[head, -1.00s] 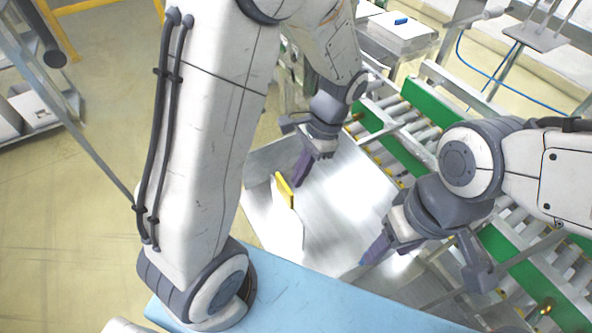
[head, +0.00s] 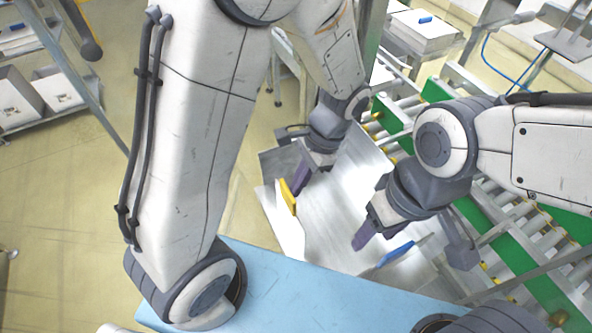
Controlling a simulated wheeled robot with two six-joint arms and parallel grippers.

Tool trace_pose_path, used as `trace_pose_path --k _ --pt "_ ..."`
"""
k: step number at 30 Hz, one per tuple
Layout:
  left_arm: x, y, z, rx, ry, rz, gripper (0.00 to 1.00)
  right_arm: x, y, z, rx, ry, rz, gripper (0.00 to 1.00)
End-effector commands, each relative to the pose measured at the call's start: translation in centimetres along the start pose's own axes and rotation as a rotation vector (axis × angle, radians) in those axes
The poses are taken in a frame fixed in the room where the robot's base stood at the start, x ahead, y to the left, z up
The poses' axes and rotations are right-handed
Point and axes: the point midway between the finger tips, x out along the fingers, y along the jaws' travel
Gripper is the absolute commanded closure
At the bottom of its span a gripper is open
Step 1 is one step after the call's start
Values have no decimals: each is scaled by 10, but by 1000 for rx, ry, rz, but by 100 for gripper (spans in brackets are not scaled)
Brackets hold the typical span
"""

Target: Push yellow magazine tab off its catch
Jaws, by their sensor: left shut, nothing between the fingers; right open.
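The yellow tab (head: 288,196) stands upright at the left side of the metal work surface, on the edge of a pale panel (head: 284,226). My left gripper (head: 299,183) is shut and empty, pointing down. Its purple fingers are right beside the tab's upper right side; I cannot tell whether they touch it. The catch itself cannot be made out. My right gripper (head: 362,236) is open over the right part of the metal surface (head: 335,212), with nothing in it. A blue strip or handle (head: 394,256) lies just below and right of it.
A green-railed roller conveyor (head: 480,215) runs along the right. A blue platform edge (head: 300,290) lies in front. Shelving with bins (head: 40,95) stands at the far left. A white box (head: 425,35) stands at the back.

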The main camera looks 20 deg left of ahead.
Motion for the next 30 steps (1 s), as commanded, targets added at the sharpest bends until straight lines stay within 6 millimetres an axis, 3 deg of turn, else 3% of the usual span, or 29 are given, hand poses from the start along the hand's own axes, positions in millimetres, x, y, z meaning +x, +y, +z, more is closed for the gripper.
trace_pose_path --k 15,23,25,30 --pt "-1 5 -1 11 -6 -2 100 -2 0 0 0 0 0 43" --pt "-14 6 -27 -2 -5 4 100 -17 -1 -1 -2 0 0 43" --pt "-28 5 -29 -5 5 -1 100 -5 0 0 -2 1 0 43" --pt "-67 4 -28 -7 5 2 100 4 0 0 0 0 0 43"
